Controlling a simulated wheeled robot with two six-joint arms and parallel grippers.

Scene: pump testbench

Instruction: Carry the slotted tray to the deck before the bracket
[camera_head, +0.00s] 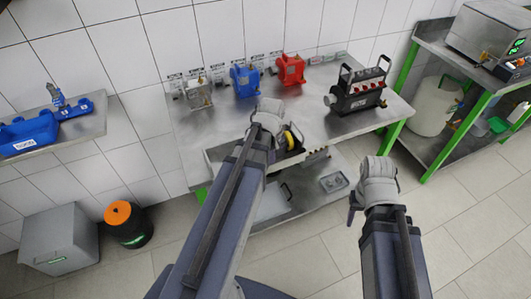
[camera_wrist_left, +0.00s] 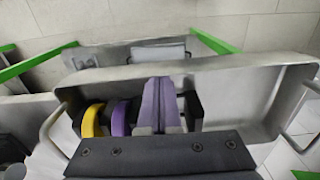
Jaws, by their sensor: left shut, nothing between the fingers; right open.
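A grey metal tray (camera_wrist_left: 235,90) with a raised rim and a wire handle at each end fills the left wrist view. I take it to be the slotted tray, but its slots do not show clearly. It holds a yellow ring (camera_wrist_left: 92,121), a purple ring (camera_wrist_left: 121,118) and a black part (camera_wrist_left: 193,108). My left gripper (camera_wrist_left: 158,105) is shut and empty, its fingers over the tray interior; no handle is between them. In the head view, my left wrist and arm hide much of the tray. My right gripper (camera_head: 355,205) is open and apart from the bench. I cannot identify the bracket for certain.
The steel bench (camera_head: 330,125) carries a metal pump (camera_head: 197,93), a blue pump (camera_head: 244,80), a red pump (camera_head: 290,69) and a black device (camera_head: 358,95). A small grey tray (camera_head: 334,182) lies on the lower shelf. Bare metal shows in the middle of the bench.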

